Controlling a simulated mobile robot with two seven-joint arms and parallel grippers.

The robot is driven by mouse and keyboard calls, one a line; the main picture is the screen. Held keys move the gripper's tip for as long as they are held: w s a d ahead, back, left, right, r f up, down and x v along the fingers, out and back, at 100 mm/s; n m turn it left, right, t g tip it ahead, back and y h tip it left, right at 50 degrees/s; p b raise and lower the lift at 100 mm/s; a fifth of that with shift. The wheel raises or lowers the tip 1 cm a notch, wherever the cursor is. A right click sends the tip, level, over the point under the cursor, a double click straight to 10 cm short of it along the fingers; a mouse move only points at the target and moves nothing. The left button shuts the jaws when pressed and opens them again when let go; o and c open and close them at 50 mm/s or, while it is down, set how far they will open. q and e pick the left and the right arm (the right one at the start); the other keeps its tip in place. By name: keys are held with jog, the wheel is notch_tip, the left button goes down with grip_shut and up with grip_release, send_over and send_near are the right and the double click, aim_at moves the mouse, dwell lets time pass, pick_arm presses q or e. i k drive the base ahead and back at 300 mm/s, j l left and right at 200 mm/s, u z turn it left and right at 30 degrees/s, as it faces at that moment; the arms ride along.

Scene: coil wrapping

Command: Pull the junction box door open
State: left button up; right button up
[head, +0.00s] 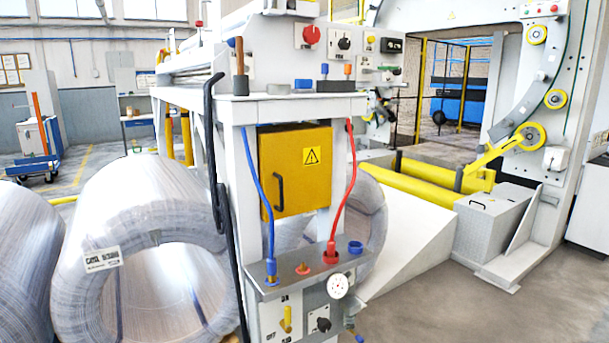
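The junction box door (300,165) is a yellow-orange panel with a black and yellow warning triangle at its upper right. It sits between two white uprights below the machine's top shelf, and it looks shut. Its black bar handle (279,192) stands upright near the door's left edge. Neither of my grippers shows in the head view. The inside of the box is hidden behind the door.
A blue cable (257,180) hangs left of the door and a red cable (347,180) hangs right of it. A lower shelf (300,272) with sockets and a gauge juts out below. Large wire coils (140,200) stand at left. Open floor (450,305) lies at right.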

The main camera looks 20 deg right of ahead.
aim_at(296, 166)
jog(key=i+l, duration=0.1)
jog(key=l, duration=0.3)
jog(key=i+l, duration=0.1)
jog(key=l, duration=0.25)
jog(key=i+l, duration=0.1)
jog(key=l, duration=0.65)
jog(key=i+l, duration=0.15)
jog(key=l, duration=0.2)
jog(key=l+z, duration=0.05)
